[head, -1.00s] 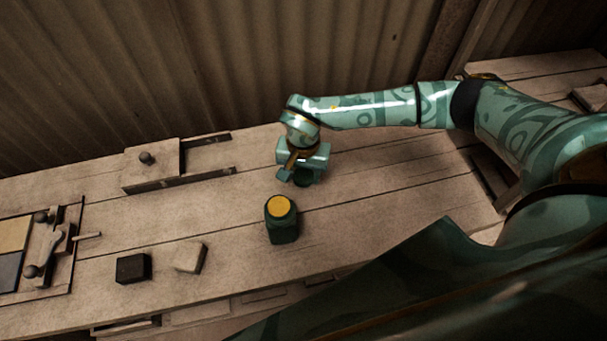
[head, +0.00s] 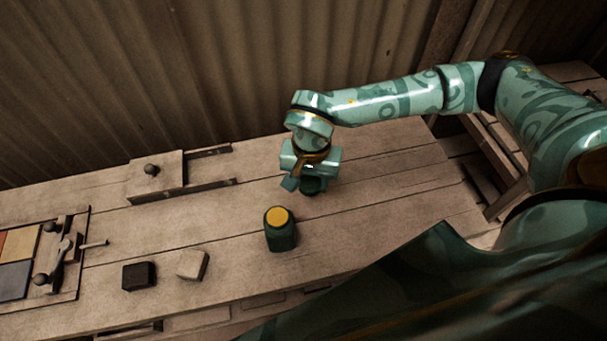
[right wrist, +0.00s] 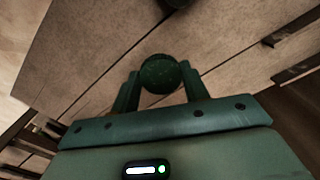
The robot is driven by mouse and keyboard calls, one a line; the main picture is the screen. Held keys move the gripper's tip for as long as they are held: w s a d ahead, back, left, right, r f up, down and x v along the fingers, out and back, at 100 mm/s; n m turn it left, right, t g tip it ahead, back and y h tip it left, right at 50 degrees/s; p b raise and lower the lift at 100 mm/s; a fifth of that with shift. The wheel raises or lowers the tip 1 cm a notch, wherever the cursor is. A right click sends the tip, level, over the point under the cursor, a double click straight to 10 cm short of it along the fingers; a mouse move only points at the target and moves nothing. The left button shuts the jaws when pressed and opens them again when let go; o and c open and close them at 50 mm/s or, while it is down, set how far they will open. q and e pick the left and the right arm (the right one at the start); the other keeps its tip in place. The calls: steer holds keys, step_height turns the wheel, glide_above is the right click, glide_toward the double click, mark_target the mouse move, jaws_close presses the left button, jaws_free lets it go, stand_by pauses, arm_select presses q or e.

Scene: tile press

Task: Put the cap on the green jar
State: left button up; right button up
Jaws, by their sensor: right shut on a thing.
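The green jar (head: 281,236) stands upright on the bench, with a yellow-orange round top showing and no cap on it. My right gripper (head: 311,184) is shut on the dark green round cap (head: 313,187), behind and to the right of the jar and apart from it. In the right wrist view the cap (right wrist: 160,73) sits between the two fingers (right wrist: 159,88), its round face showing. A dark thing, perhaps the jar, is cut off at the top edge of that view. My left gripper is not in view.
A dark block (head: 138,276) and a pale block (head: 192,265) lie left of the jar. A wooden slide with a knob (head: 152,170) and rails stands at the back. A framed tile panel with levers (head: 62,262) is at far left.

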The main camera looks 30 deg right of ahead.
steer(key=s+r+p, duration=0.1)
steer(key=s+r, duration=0.2)
steer(key=s, duration=0.5)
steer(key=shift+s+a+r, duration=0.35)
steer(key=shift+a, duration=0.1)
